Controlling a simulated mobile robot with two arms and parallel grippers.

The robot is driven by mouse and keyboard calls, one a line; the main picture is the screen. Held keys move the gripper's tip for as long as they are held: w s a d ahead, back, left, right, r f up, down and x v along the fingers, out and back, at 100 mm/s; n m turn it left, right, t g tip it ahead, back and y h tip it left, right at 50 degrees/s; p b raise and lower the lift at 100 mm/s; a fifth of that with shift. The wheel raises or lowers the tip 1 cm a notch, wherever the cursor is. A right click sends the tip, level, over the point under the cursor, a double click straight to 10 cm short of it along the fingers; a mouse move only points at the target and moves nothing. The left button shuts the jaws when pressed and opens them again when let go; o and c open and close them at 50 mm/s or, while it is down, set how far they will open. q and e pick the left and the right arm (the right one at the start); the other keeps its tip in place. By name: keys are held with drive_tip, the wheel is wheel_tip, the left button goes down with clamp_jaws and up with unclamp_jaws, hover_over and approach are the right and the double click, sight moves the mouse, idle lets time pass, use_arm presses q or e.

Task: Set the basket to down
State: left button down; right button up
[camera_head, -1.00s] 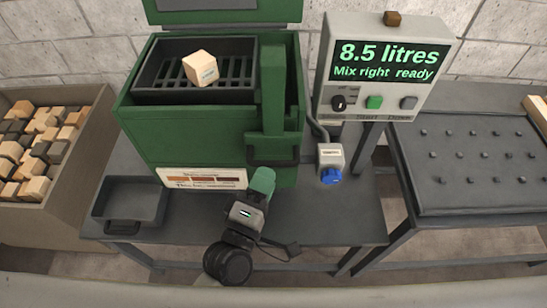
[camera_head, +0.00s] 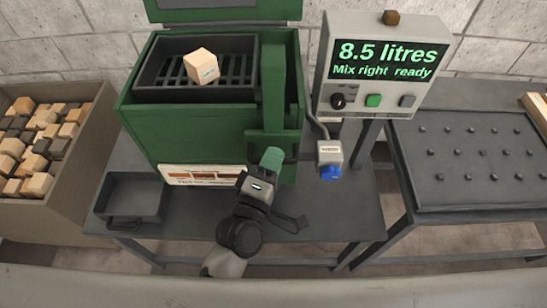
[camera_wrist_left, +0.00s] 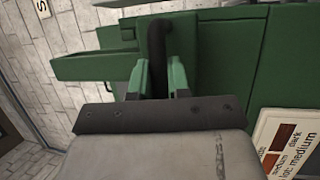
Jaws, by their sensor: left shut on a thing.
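The basket (camera_head: 155,83) is a dark slotted tray in the top of a green machine (camera_head: 205,125), with one pale wooden block (camera_head: 202,66) on it. A green upright slide (camera_head: 273,90) stands at its right, with a dark bar handle (camera_head: 291,150) low on the front. My left gripper (camera_head: 272,157) is at this handle and hides its middle. In the left wrist view, the dark handle (camera_wrist_left: 157,45) runs between the two green fingers (camera_wrist_left: 161,78), which are shut on it. My right gripper is not in view.
A control box (camera_head: 385,65) reads "8.5 litres, Mix right ready". A blue-knobbed valve (camera_head: 330,160) hangs close right of the handle. An empty dark tray (camera_head: 131,195) sits at the left, a crate of blocks (camera_head: 70,175) beyond it. A studded table (camera_head: 470,140) stands at the right.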

use_arm(q)
drive_tip(key=shift+f, duration=0.1)
wheel_tip(320, 180, down, 14)
drive_tip(key=b, duration=0.9)
drive_tip(key=shift+r+b, duration=0.25)
drive_tip(key=shift+b, duration=0.05)
drive_tip(key=shift+s, duration=0.1)
drive_tip(key=c, duration=1.1)
unclamp_jaws()
